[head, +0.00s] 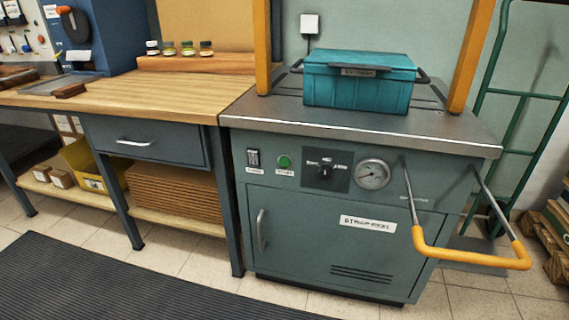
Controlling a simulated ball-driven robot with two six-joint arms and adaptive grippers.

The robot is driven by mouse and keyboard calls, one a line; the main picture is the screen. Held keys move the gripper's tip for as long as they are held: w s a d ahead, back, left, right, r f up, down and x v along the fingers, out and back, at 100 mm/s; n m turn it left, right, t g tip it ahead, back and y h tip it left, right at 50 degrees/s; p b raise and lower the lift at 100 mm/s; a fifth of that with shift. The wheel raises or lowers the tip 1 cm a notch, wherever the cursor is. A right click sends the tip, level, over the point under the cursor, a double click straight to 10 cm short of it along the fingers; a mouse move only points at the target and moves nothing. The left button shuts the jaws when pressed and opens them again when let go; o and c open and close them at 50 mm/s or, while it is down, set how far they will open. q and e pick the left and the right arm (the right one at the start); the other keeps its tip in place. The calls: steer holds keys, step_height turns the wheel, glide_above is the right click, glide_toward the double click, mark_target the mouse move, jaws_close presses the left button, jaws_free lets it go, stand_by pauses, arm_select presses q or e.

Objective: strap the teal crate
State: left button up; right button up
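The teal crate (357,85) sits upright, its lid on, on the metal top of the green strapping machine (335,215). It stands between the two uprights of the machine's yellow arch (470,55). I see no strap around the crate. Neither of my grippers is in view.
A wooden workbench (140,97) adjoins the machine on the left, with several small jars (187,48) on a wooden ledge. A green hand truck (520,95) and wooden pallets (550,230) stand at the right. A dark mat (90,285) covers the clear floor in front.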

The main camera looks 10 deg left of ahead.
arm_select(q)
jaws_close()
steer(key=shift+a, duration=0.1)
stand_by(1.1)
